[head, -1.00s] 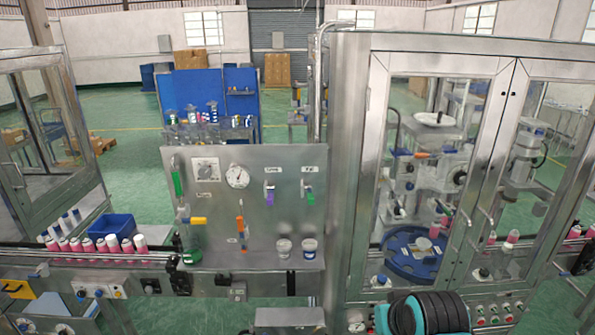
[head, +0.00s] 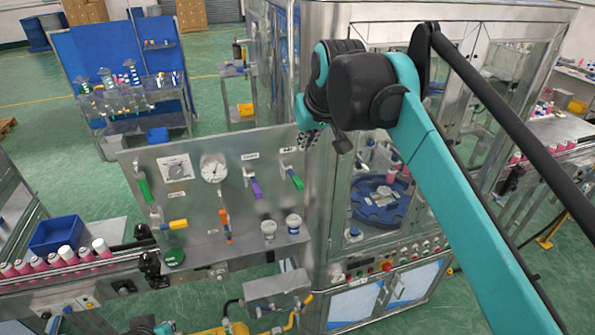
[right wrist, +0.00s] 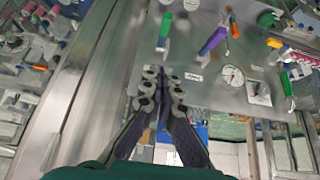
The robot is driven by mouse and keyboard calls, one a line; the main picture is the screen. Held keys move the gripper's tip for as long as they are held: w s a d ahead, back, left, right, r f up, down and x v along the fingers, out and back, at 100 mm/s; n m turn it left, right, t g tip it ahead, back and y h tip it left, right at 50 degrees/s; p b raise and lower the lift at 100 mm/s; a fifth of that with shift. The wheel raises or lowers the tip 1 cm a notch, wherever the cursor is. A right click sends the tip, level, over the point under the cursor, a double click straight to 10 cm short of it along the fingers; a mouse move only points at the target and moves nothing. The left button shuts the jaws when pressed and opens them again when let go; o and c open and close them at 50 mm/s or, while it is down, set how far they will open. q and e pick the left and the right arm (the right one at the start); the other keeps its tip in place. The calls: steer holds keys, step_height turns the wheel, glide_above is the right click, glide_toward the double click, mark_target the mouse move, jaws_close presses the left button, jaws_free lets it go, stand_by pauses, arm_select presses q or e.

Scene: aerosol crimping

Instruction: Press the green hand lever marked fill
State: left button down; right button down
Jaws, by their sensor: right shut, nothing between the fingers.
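The green hand lever (head: 293,180) hangs from the upper right of the grey panel (head: 200,195), below a small label too small to read; it also shows in the right wrist view (right wrist: 166,26). My right gripper (head: 309,139) is shut and empty by the panel's top right corner, above and slightly right of this lever. In the right wrist view, the closed fingertips (right wrist: 158,82) point toward the panel, with the green lever beyond them, apart in the picture.
A purple lever (head: 256,187) is left of the green one, with a gauge (head: 213,170) further left. Another green handle (head: 142,187) is at the panel's left. A glass-doored cabinet (head: 318,210) stands close on the right.

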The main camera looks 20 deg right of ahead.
steer(key=p, duration=0.2)
glide_above(295, 178)
steer(key=s, duration=0.2)
steer(key=f, duration=0.8)
steer(key=shift+w+d+f, duration=0.1)
steer(key=shift+w+d, duration=0.1)
steer(key=shift+w, duration=0.05)
step_height(295, 178, down, 3)
steer(key=shift+a+r, duration=0.1)
steer(key=shift+r, duration=0.1)
steer(key=shift+s+f, duration=0.45)
steer(key=shift+f, duration=0.35)
steer(key=shift+w, duration=0.1)
